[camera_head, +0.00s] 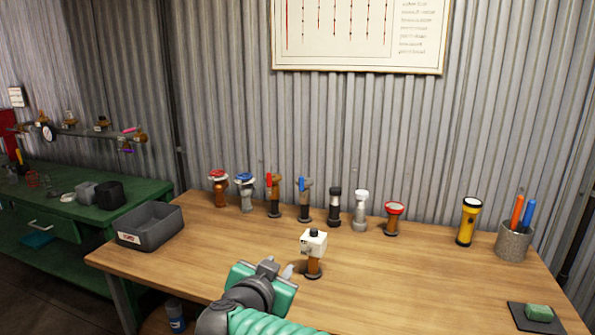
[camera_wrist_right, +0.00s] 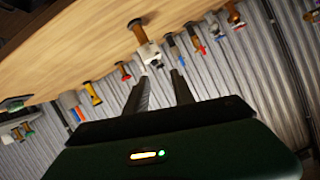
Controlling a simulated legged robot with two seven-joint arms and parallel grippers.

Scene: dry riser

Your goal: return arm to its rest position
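My right arm with its teal gripper (camera_head: 279,267) reaches in from the bottom of the head view, over the front of the wooden table (camera_head: 400,285). In the right wrist view its two dark fingers (camera_wrist_right: 159,77) stand apart with nothing between them. The white-headed valve (camera_head: 314,243) on a brown stem stands upright on the table, just beyond the gripper. In the right wrist view the same valve (camera_wrist_right: 149,54) shows past the fingertips, apart from them. My left gripper is in neither view.
Several valves and fittings (camera_head: 304,199) stand in a row at the back. A grey bin (camera_head: 150,230) is at the left, with a green bench (camera_head: 60,210) beyond. A yellow flashlight (camera_head: 468,222), pen cup (camera_head: 513,242) and green sponge (camera_head: 539,312) are at the right.

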